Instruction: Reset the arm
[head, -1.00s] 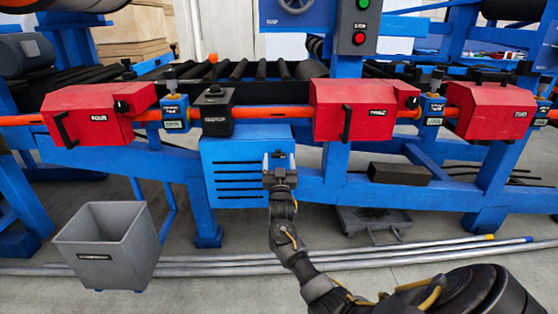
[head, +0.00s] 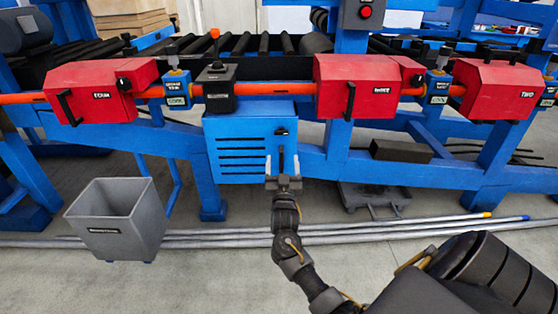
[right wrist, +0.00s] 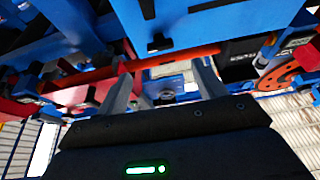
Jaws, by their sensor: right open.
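My right arm comes in from the lower right in the head view. Its gripper (head: 282,164) is open and empty, fingers pointing up, in front of the blue slotted box on the machine. In the right wrist view the two grey fingers (right wrist: 160,92) stand apart with nothing between them. An orange-red bar and blue machine parts show beyond them. My left gripper is not in the head view.
The blue roller-conveyor frame carries red boxes (head: 356,88) along an orange bar and a black box with an orange-tipped lever (head: 217,86). A grey bin (head: 116,220) stands at left. Long metal pipes (head: 350,232) lie on the floor.

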